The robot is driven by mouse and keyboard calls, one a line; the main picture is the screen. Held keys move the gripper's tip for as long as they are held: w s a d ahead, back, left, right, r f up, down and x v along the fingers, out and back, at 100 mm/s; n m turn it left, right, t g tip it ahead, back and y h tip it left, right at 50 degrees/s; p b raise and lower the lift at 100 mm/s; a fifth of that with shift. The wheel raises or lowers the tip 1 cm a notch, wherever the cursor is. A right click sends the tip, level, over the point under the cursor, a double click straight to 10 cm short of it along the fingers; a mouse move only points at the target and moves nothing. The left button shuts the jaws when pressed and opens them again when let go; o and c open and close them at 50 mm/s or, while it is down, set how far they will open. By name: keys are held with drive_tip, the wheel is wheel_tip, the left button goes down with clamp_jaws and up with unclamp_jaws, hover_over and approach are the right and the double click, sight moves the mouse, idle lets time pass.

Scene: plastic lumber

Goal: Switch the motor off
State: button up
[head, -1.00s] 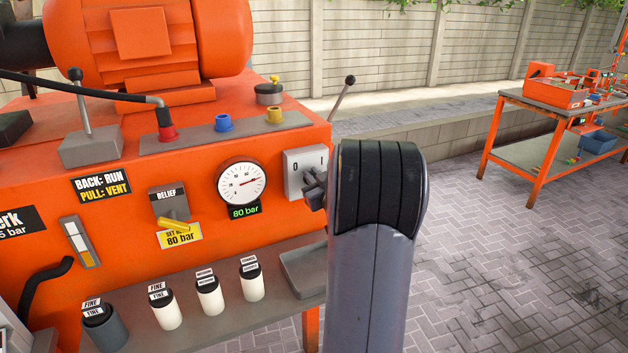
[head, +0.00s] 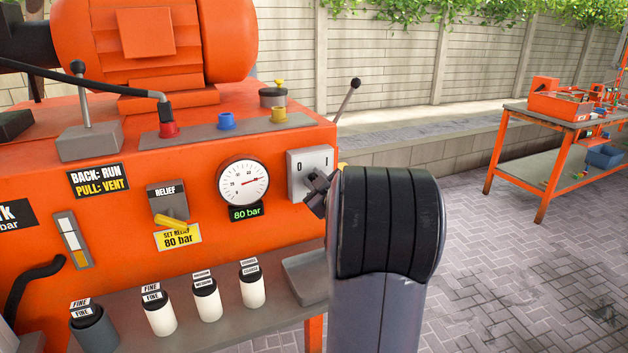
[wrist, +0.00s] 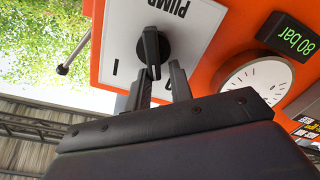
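The motor switch is a light grey plate (head: 297,181) marked 0 on the left and 1 on the right, on the front of the orange machine. In the wrist view the plate (wrist: 128,38) appears turned over, with "PUMP" lettering and a black knob (wrist: 152,45). My gripper (wrist: 158,78) is open, with one finger on each side of the knob's near end. I cannot tell whether either finger touches it. In the head view my gripper (head: 319,190) is in front of the plate's lower part and hides the knob.
The pressure gauge (head: 243,184) and its 80 bar display (head: 246,212) are left of the switch. A relief valve with a yellow handle (head: 171,222) is further left. Several bottles stand on the grey shelf (head: 180,342) below. An orange workbench (head: 545,112) stands far right.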

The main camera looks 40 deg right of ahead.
drive_tip(key=shift+o, duration=1.4)
drive_tip(key=shift+s+d+f, duration=0.1)
drive_tip(key=shift+d+f, duration=0.1)
drive_tip(key=shift+f, duration=0.3)
drive_tip(key=shift+o, duration=0.2)
drive_tip(key=shift+r, duration=0.1)
drive_tip(key=shift+a+r, duration=0.1)
drive_tip(key=shift+r, duration=0.1)
drive_tip(key=v, duration=1)
drive_tip(key=shift+s, duration=0.3)
drive_tip(key=shift+a, duration=0.1)
drive_tip(key=w+d+m+p, duration=0.3)
drive_tip(key=w+m+p, duration=0.2)
drive_tip(key=w+p, duration=0.3)
drive_tip(key=shift+w, duration=0.65)
